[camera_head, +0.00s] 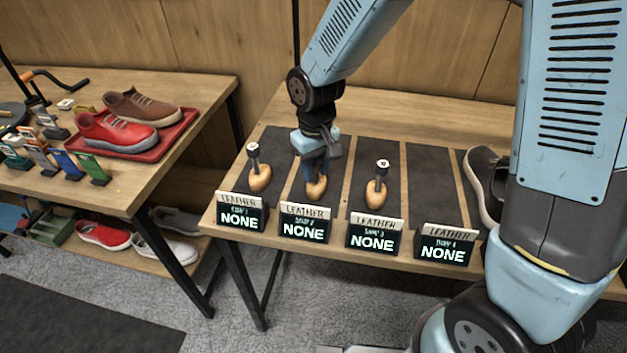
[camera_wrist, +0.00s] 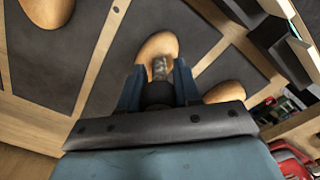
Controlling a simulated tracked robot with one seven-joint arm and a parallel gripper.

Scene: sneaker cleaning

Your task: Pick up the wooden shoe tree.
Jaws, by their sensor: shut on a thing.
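Several wooden shoe trees stand on dark mats on the right table, each with a pale wooden foot and a dark upright knob. My gripper (camera_head: 315,170) is over the second mat from the left, shut on the middle shoe tree (camera_head: 316,189). The wrist view shows my gripper (camera_wrist: 158,88) with its blue fingers on either side of that shoe tree's stem, and its wooden foot (camera_wrist: 157,46) showing beyond. I cannot tell whether the foot touches the mat. One shoe tree (camera_head: 260,178) stands to the left and another (camera_head: 376,192) to the right.
Black display signs reading NONE (camera_head: 306,225) line the table's front edge. The fourth mat (camera_head: 433,185) is bare. A grey shoe (camera_head: 484,180) is at the right. The left table holds a red tray (camera_head: 188,118) with red and brown sneakers.

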